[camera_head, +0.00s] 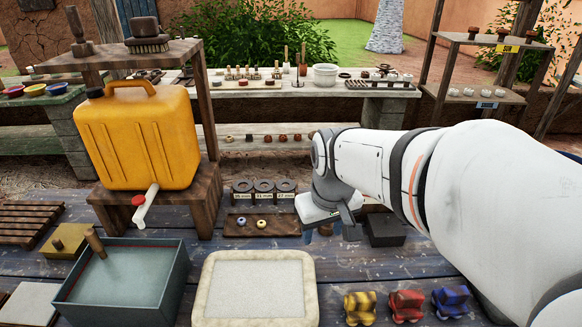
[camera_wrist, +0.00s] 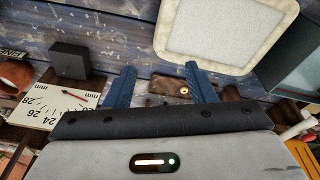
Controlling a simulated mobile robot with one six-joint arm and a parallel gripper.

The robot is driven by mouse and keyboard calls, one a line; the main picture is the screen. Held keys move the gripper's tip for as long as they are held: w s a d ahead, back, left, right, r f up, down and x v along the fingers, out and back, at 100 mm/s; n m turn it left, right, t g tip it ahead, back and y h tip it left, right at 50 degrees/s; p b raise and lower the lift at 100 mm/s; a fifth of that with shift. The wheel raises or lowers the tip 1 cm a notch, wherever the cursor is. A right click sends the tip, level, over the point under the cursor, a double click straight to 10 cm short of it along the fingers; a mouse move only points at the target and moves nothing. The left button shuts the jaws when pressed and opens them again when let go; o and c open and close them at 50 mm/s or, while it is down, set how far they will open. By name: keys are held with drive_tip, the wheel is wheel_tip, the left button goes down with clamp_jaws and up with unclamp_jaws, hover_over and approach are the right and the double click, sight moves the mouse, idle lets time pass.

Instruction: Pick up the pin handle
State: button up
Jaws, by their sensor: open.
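I cannot tell for certain which thing is the pin handle. My gripper (camera_head: 329,233) points down over the blue plank table in the head view. In the wrist view my gripper (camera_wrist: 160,67) has its two blue fingers spread, with nothing held between them. A brown wooden board (camera_wrist: 158,88) lies below and between the fingers, with a small round brass-coloured piece (camera_wrist: 184,91) near the right finger. In the head view the wooden board (camera_head: 270,226) bears two small round beads (camera_head: 241,222), left of the gripper. My arm hides part of the table there.
A pale padded tray (camera_head: 208,285) lies in front, beside a grey-blue basin (camera_head: 175,270). Toy cars (camera_head: 405,306) stand front right. A dark block (camera_head: 386,230) is right of the gripper. Ring gauges (camera_head: 264,188) stand behind the board. A yellow canister (camera_head: 140,140) rises left.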

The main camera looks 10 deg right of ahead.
drive_tip(key=w+d+f+n, duration=0.1)
drive_tip(key=w+d+f, duration=0.2)
drive_tip(key=w, duration=0.4)
drive_tip(key=w+d+f+n+g, duration=0.1)
drive_tip(key=w+d+f, duration=0.3)
drive_tip(key=w, duration=0.4)
drive_tip(key=w+d+f+n+g, duration=0.1)
drive_tip(key=w+d+f+n, duration=0.2)
drive_tip(key=w, duration=0.4)
drive_tip(key=shift+w+d+f+p, duration=0.1)
drive_tip(key=shift+w+f+p, duration=0.1)
drive_tip(key=shift+f, duration=0.25)
drive_tip(key=shift+w+d+f+p, duration=0.1)
drive_tip(key=shift+w+f+p, duration=0.1)
drive_tip(key=shift+f, duration=0.2)
drive_tip(key=f, duration=0.2)
drive_tip(key=f+p, duration=0.1)
drive_tip(key=f, duration=0.2)
drive_tip(key=w+f, duration=0.1)
drive_tip(key=f, duration=0.1)
drive_tip(key=shift+d+f, duration=0.2)
drive_tip(key=shift+f, duration=0.05)
drive_tip(key=shift+c, duration=0.2)
